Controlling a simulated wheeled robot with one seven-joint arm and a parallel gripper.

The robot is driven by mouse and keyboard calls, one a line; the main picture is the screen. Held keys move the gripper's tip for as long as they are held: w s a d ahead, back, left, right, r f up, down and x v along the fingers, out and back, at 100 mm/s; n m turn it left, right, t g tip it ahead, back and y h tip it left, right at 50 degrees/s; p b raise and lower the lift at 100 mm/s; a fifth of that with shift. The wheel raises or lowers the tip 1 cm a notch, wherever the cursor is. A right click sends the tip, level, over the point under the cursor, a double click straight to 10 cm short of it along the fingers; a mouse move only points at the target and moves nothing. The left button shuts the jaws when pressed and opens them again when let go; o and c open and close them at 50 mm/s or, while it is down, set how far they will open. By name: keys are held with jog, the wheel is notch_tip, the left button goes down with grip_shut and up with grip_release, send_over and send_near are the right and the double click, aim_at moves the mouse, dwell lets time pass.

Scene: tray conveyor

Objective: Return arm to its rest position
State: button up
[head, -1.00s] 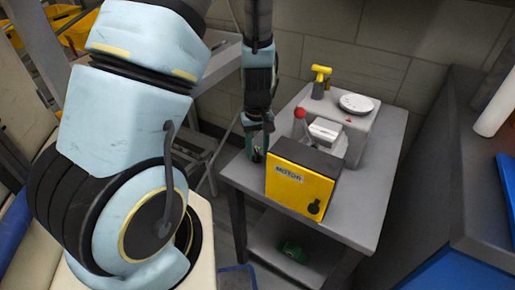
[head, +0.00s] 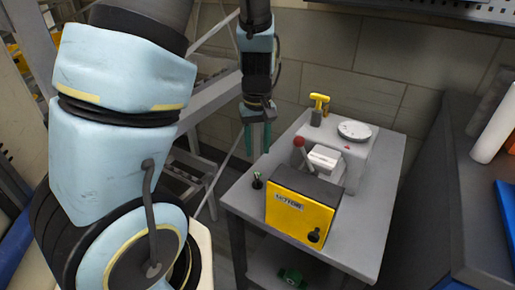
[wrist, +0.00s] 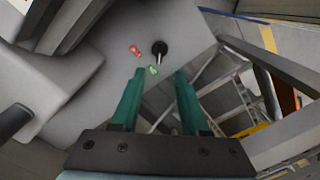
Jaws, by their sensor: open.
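My gripper (head: 257,150) hangs above the left front part of the grey table (head: 372,225), with its two green fingers pointing down. The fingers are apart and nothing is between them. In the wrist view my gripper (wrist: 158,75) also shows both fingers spread and empty. A small black switch (head: 257,182) stands on the table below the fingers, and a gap separates them. In the wrist view the switch (wrist: 159,48) stands just beyond the fingertips, near a red label (wrist: 136,51) and a green label (wrist: 152,70).
A yellow motor box (head: 298,214) stands right of the switch. Behind it are a red-knobbed lever (head: 300,143), a grey machine with a white disc (head: 354,130) and a yellow-handled tool (head: 319,103). A metal frame (head: 203,110) is at left. A dark counter (head: 440,200) is at right.

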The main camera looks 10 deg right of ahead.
jog(key=s+a+r+m+p, duration=0.1)
jog(key=a+r+p, duration=0.1)
jog(key=a+r, duration=0.4)
jog(key=s+a+r+t+p, duration=0.1)
jog(key=s+a+r+p, duration=0.1)
jog(key=a+r, duration=0.4)
jog(key=a+p, duration=0.1)
jog(key=a, duration=0.4)
jog(key=shift+s+a+r+m+t, duration=0.2)
jog(key=shift+s+a+m+t, duration=0.1)
jog(key=shift+m, duration=0.1)
jog(key=shift+c, duration=0.3)
dwell(0.7)
